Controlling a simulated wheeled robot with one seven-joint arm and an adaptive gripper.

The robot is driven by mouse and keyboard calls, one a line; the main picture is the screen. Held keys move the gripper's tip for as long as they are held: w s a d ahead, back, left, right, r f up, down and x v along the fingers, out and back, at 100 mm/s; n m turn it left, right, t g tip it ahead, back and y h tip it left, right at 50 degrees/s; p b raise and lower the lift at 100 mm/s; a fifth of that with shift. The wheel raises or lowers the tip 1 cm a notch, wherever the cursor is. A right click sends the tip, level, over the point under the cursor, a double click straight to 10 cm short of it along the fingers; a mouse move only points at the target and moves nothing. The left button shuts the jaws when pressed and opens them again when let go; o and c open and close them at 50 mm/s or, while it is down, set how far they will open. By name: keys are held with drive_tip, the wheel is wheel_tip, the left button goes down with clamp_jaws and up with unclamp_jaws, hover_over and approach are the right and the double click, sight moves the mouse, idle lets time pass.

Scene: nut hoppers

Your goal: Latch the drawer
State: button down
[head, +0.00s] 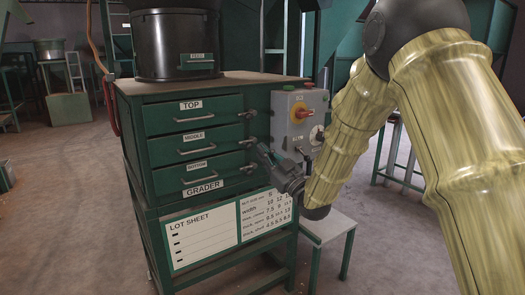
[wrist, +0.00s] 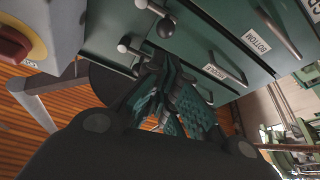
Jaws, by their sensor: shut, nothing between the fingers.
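The green grader cabinet (head: 160,165) has three drawers, labelled TOP (head: 190,106), MIDDLE (head: 194,137) and BOTTOM (head: 197,167). All three fronts look about flush. Each has a small latch at its right end: top (head: 248,114), middle (head: 247,141) and bottom (head: 249,168). In the wrist view my fingers (wrist: 158,62) point at the cabinet just below a dark ball knob (wrist: 165,27) and a silver knob (wrist: 124,46). I cannot tell whether they touch.
A grey control box (head: 299,118) with a red knob is on the cabinet's right side. A black drum (head: 175,45) stands on top. A lot sheet (head: 200,238) hangs below the drawers. A small pale table (head: 328,226) stands at the right.

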drive_tip(key=v, duration=0.2)
drive_tip(key=shift+s+d+f, duration=0.1)
drive_tip(key=shift+s+d, duration=0.1)
drive_tip(key=shift+s, duration=0.05)
drive_tip(key=shift+d, duration=0.1)
drive_tip(key=shift+f, duration=0.1)
